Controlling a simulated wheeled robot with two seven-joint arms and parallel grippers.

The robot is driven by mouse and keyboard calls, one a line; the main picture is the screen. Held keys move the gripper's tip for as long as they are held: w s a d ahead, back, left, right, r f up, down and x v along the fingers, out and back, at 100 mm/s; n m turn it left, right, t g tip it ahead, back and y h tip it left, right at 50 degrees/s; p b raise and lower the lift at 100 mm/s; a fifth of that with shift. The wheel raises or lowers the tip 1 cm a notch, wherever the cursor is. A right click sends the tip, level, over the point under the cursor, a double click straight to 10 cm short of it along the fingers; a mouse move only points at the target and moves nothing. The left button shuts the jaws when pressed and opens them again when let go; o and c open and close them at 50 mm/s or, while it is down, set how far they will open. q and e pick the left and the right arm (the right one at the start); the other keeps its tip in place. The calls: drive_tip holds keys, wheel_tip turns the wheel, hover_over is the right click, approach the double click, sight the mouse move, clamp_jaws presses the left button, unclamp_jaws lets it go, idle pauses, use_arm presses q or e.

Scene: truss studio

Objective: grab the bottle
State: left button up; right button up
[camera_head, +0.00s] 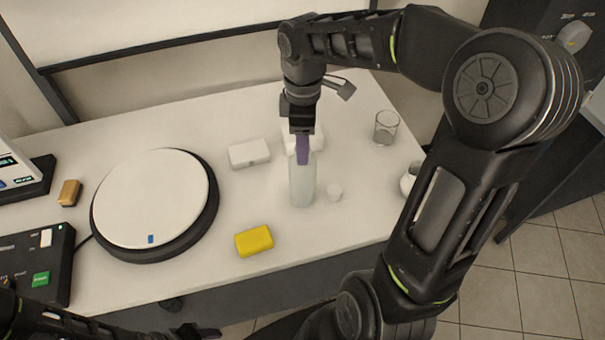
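A pale, translucent bottle (302,185) stands upright on the white table (350,220), near its middle right. My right gripper (303,152) points down at the bottle's top, and its purple finger overlaps the upper part of the bottle in the picture. The fingers line up edge-on, so I cannot tell whether they are apart or touch the bottle. The gripper hides the bottle's top. My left gripper (205,333) is low at the bottom edge, in front of the table and away from the bottle. Its fingers are partly cut off.
A small white cap-like piece (335,192) lies right of the bottle. White boxes (249,153) stand behind it, with a glass (386,127) and white jug (408,180) to the right. A yellow block (254,241) and round white turntable (150,198) are left.

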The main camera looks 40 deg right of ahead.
drive_tip(key=shift+f, duration=0.3)
drive_tip(key=shift+c, duration=0.2)
clamp_jaws()
idle(0.6)
idle(0.8)
